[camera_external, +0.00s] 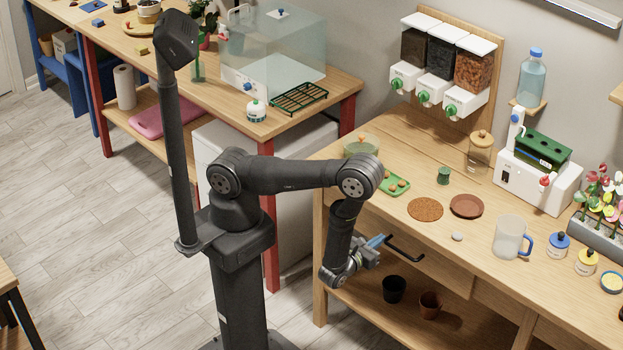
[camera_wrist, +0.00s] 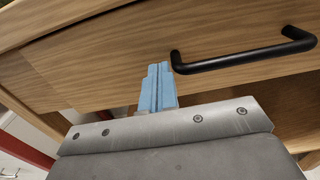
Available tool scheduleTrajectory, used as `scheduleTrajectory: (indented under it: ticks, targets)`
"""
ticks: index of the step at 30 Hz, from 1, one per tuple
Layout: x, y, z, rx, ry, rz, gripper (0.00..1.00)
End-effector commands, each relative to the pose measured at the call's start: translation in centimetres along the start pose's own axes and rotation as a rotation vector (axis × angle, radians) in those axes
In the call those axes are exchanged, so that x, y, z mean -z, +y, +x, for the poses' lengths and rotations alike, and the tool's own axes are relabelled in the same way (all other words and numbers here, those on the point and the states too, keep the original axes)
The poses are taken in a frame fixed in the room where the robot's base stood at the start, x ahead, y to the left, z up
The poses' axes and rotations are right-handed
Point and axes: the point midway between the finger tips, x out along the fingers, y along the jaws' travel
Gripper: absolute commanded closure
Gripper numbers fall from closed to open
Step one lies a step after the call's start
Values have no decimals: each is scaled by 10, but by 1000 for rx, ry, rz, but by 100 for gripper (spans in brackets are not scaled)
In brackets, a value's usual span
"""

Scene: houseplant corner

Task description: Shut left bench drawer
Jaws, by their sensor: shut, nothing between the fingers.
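The left bench drawer (camera_external: 447,274) has a plain wooden front with a black bar handle (camera_external: 405,250). In the wrist view the drawer front (camera_wrist: 110,70) fills the middle, and the handle (camera_wrist: 245,58) lies at the right. My gripper (camera_external: 384,239) is at the left end of the handle. Its blue fingers (camera_wrist: 158,68) are shut together with nothing between them, tips toward the drawer front. I cannot tell whether the tips touch the wood.
The bench top (camera_external: 410,165) overhangs the drawer. It carries a green tray (camera_external: 393,184), a brown saucer (camera_external: 466,206) and a mug (camera_external: 510,236). A black pot (camera_external: 394,289) and a brown pot (camera_external: 430,304) stand on the lower shelf. The floor at left is clear.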

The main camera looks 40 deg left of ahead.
Motion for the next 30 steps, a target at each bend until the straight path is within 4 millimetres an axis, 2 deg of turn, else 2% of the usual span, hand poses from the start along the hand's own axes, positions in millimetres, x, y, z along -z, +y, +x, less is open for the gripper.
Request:
scheduleTrajectory:
  ticks: [6,18,24,30]
  targets:
    - [1,0,-38,12,3,9,100]
    - [1,0,-99,12,4,10,100]
    - [1,1,-119,11,4,10,100]
    - [1,2,-126,8,4,10,100]
